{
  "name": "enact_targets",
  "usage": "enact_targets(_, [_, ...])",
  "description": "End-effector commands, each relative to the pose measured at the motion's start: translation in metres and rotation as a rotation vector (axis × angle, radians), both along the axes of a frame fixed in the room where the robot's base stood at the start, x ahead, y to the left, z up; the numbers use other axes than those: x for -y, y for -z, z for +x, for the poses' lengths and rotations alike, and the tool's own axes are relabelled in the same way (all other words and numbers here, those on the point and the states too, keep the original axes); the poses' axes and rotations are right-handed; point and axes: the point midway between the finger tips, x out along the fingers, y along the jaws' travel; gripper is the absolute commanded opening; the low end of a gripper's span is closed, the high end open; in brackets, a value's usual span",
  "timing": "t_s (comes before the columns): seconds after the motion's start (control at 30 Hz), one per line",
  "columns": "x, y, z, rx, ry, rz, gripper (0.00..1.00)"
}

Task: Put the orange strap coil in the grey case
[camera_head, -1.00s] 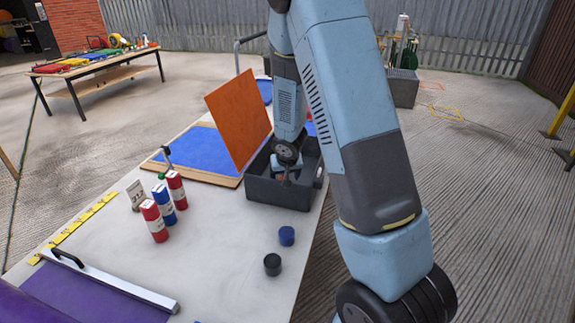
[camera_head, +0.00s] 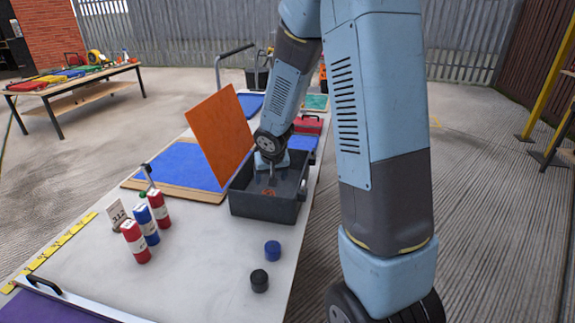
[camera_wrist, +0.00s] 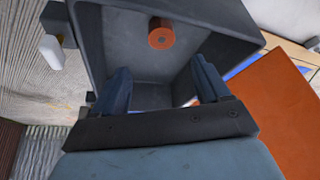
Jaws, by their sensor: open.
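The grey case (camera_head: 268,206) is an open dark box on the long table, and its inside fills much of the wrist view (camera_wrist: 110,45). The orange strap coil (camera_wrist: 161,36) lies inside the case, near its far wall in the wrist view; a small orange patch of it (camera_head: 268,192) shows in the head view. My gripper (camera_wrist: 160,85) is open and empty over the case, its two dark fingers spread wide. The coil is beyond the fingertips and clear of both. In the head view my gripper (camera_head: 272,182) points down into the case.
An orange panel (camera_head: 220,138) stands tilted beside the case, close on its left. Red and blue cylinders (camera_head: 148,226) stand upright on the table. A blue cap (camera_head: 272,250) and a black cap (camera_head: 259,280) lie in front. A red case (camera_head: 308,124) sits behind.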

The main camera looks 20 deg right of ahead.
Motion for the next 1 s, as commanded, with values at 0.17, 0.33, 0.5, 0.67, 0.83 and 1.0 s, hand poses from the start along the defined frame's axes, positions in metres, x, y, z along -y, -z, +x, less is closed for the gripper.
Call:
enact_targets(0.17, [0.009, -0.038, -0.012, 0.023, 0.014, -0.034, 0.75])
enact_targets(0.33, [0.019, -0.078, -0.033, 0.037, 0.027, -0.068, 0.75])
enact_targets(0.5, [0.026, -0.114, -0.058, 0.044, 0.037, -0.091, 0.75])
enact_targets(0.67, [0.030, -0.144, -0.085, 0.046, 0.041, -0.101, 0.75])
enact_targets(0.83, [0.032, -0.172, -0.116, 0.046, 0.038, -0.103, 0.75])
enact_targets(1.0, [0.032, -0.195, -0.150, 0.044, 0.027, -0.094, 0.75])
